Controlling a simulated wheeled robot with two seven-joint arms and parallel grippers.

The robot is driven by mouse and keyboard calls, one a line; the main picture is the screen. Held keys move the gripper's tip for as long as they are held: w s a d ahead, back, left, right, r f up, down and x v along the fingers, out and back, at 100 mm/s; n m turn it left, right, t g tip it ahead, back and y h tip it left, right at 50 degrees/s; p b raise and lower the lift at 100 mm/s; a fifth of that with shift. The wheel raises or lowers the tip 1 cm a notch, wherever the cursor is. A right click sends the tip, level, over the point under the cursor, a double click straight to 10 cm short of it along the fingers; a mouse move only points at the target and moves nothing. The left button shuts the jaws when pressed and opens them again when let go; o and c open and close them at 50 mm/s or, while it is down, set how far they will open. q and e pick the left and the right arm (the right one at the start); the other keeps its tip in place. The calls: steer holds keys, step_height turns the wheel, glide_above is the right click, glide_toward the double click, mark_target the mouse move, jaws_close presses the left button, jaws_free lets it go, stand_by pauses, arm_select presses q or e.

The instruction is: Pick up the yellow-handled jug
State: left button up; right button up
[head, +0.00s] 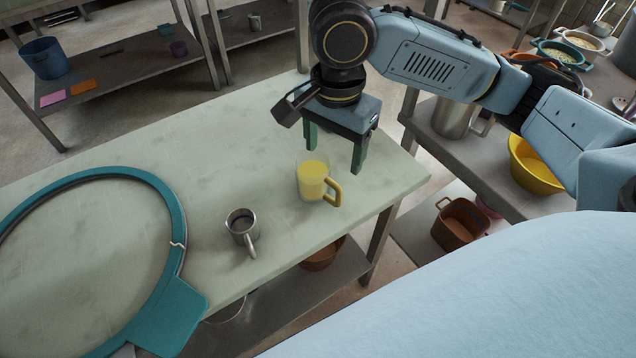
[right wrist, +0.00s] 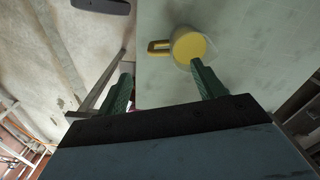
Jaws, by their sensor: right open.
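The yellow-handled jug (head: 312,178) is clear and holds yellow liquid. It stands upright on the pale table (head: 130,150), its handle turned to the right and front. In the right wrist view the jug (right wrist: 189,47) shows from above, with its handle (right wrist: 158,46) pointing left. My right gripper (head: 333,158) is open and empty, with green fingers pointing down, above and slightly behind the jug. In the right wrist view its fingertips (right wrist: 160,75) are apart and the jug lies beyond them, toward the right finger. My left gripper is not in view.
A metal cup (head: 241,229) stands on the table left of the jug. A large teal ring (head: 175,215) lies at the left. A side shelf at the right holds a steel pitcher (head: 455,118) and a yellow bowl (head: 530,165). The table surface behind the jug is clear.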

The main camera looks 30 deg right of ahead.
mark_target(332, 183)
step_height(332, 183, down, 4)
steer(key=shift+r+b, duration=0.1)
steer(key=shift+b, duration=0.6)
step_height(332, 183, down, 3)
steer(key=shift+r+b, duration=0.2)
steer(key=shift+b, duration=0.2)
steer(key=shift+f+b, duration=1.05)
steer(key=shift+f, duration=2.25)
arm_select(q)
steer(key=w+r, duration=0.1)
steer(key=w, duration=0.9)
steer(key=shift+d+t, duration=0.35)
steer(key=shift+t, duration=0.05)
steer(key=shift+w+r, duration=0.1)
arm_select(e)
steer(key=shift+c, duration=0.2)
steer(key=c, duration=1.2)
